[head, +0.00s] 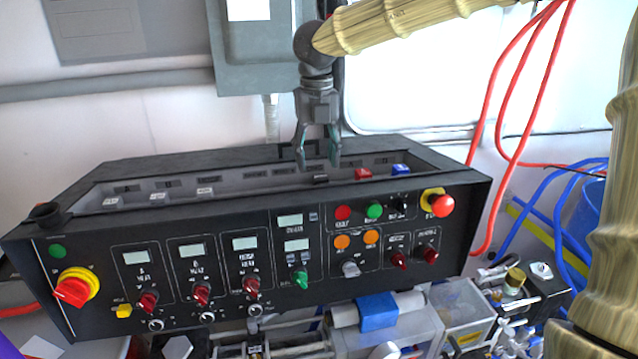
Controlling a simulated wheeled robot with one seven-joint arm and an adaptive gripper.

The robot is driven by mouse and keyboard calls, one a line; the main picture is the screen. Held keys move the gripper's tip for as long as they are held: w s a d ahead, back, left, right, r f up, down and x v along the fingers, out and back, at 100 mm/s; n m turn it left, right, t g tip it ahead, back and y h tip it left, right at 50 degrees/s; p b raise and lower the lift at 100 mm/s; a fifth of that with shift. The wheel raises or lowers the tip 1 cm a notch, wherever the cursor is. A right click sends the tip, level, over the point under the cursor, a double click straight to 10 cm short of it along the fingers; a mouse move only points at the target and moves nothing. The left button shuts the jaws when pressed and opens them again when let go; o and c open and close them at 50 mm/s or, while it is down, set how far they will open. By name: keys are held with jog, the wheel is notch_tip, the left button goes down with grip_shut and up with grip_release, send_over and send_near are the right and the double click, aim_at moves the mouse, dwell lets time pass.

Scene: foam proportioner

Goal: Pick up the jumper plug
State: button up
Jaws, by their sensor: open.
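My gripper (319,158) points down over the recessed top of the black control console, with its two fingers apart and nothing between them. A small dark block (320,179) sits in the recess just below the fingertips and may be the jumper plug; its label is too small to read. A red block (363,174) and a blue block (400,170) sit to its right in the same recess. I cannot tell for certain which one is the jumper plug. Whether the fingertips touch anything is unclear.
The black console (100,235) carries knobs and displays on its front. Several pale blocks (160,196) sit at the recess's left. A red emergency button (442,206) is at the console's right. A grey wall box (255,55) stands behind; red hoses (495,100) hang at right.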

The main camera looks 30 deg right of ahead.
aim_at(321, 176)
jog(key=shift+w+f, duration=0.1)
jog(key=shift+f, duration=0.1)
jog(key=shift+s+d+f+p, duration=0.1)
jog(key=shift+s+d+p, duration=0.05)
jog(key=shift+s+p, duration=0.2)
jog(key=shift+s+f+p, duration=0.65)
jog(key=shift+f+p, duration=0.05)
jog(key=shift+f, duration=0.1)
jog(key=shift+w+f, duration=0.2)
jog(key=shift+f, duration=0.4)
jog(key=shift+w+f, duration=0.15)
jog(key=shift+f, duration=0.4)
jog(key=shift+w+f, duration=0.1)
jog(key=shift+f, duration=0.15)
jog(key=shift+s, duration=0.3)
jog(key=shift+c, duration=0.2)
jog(key=shift+w, duration=0.15)
jog(key=c, duration=1.1)
